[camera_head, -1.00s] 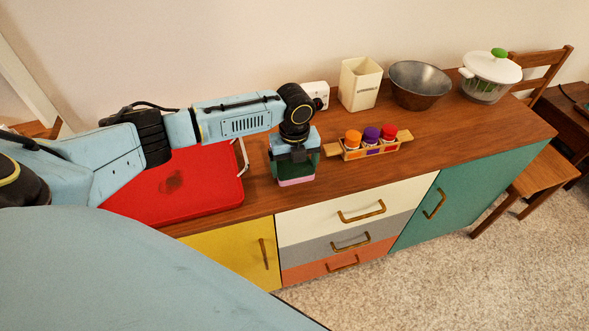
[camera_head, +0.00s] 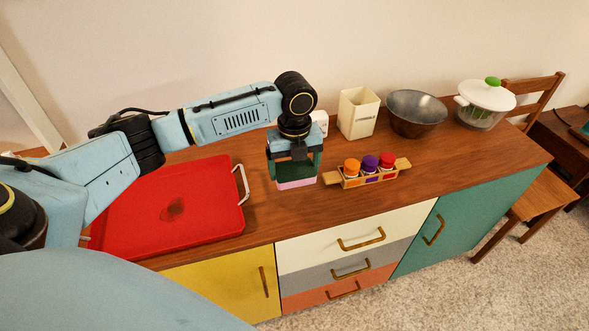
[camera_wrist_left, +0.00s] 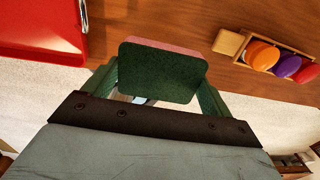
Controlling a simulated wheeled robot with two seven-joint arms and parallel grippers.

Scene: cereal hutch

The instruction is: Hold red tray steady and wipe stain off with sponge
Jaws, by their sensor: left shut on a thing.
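My left gripper (camera_head: 295,178) is shut on the sponge (camera_head: 297,184), right of the tray and above the sideboard top. The sponge has a dark green face and a pink side; its green face (camera_wrist_left: 162,70) fills the middle of the left wrist view. The tray's corner (camera_wrist_left: 45,25) shows at the upper left there. My right gripper is not in view.
A wooden rack with orange, purple and red-capped jars (camera_head: 370,172) stands right of the sponge. A cream canister (camera_head: 358,114), metal bowl (camera_head: 417,112) and white lidded pot (camera_head: 485,105) stand further back. The sideboard's front edge borders the carpeted floor.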

